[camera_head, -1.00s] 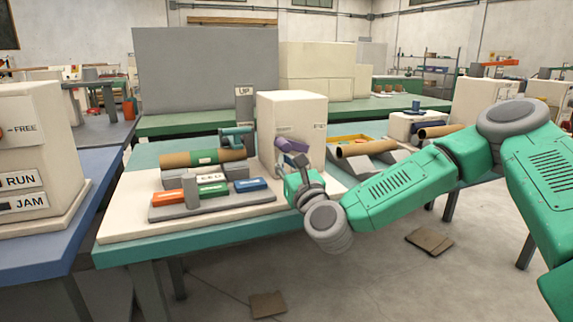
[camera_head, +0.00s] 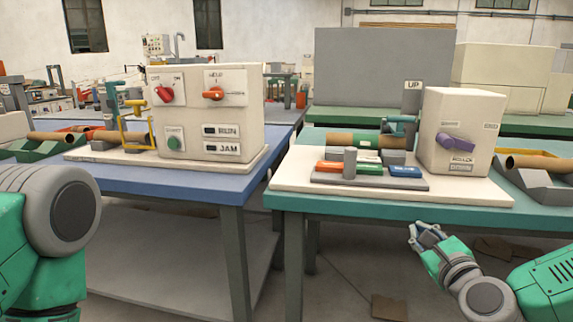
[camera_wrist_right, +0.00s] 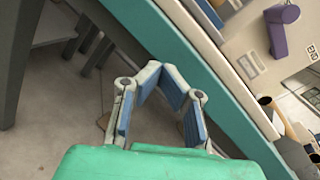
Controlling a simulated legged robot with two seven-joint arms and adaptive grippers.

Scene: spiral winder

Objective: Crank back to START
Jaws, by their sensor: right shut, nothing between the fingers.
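A purple crank handle (camera_head: 455,142) sits on the front of a cream box (camera_head: 480,115) on the teal table, lying nearly level and tilting slightly down to the right. It also shows in the right wrist view (camera_wrist_right: 282,25). Labels on the box are too small to read surely; I cannot make out a START mark there. My right gripper (camera_head: 427,234) is shut and empty, in front of and below the teal table's edge, apart from the handle. The right wrist view shows its blue-padded fingers (camera_wrist_right: 162,72) over the floor. My left arm enters at left; its gripper is out of frame.
Left of the box are a brown roll (camera_head: 350,141) and a grey selector block with coloured plates (camera_head: 370,180). A control box (camera_head: 235,105) with red and orange knobs, a green button and a JAM label stands on the blue table (camera_head: 190,182). Floor between tables is open.

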